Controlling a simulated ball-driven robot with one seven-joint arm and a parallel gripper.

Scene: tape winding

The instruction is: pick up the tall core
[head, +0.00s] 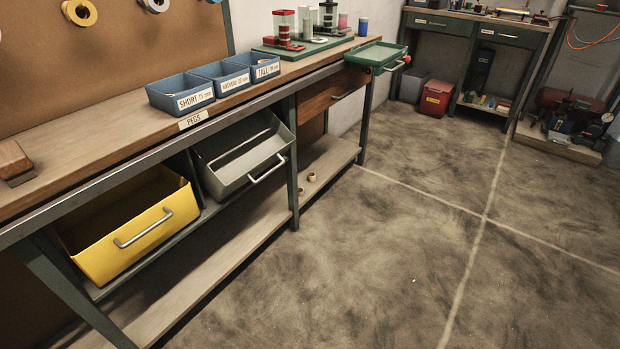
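Three blue bins stand in a row on the workbench, above a "PEGS" label. The right one is the bin marked TALL (268,71); a pale shape shows at its inside, too small to tell. To its left are the bin marked MEDIUM (234,84) and the bin marked SHORT (192,102); little of the contents shows. Two small tan ring-like pieces (311,177) are on the lower shelf below the bench; I cannot tell whether either is the tall core. My gripper is not in view.
Below the workbench (80,160) hang a yellow drawer bin (135,235) and a grey one (240,155), both tilted out. A green tray (377,54) juts from the bench's far end. A red box (436,98) stands by the back bench. The floor (400,250) is clear.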

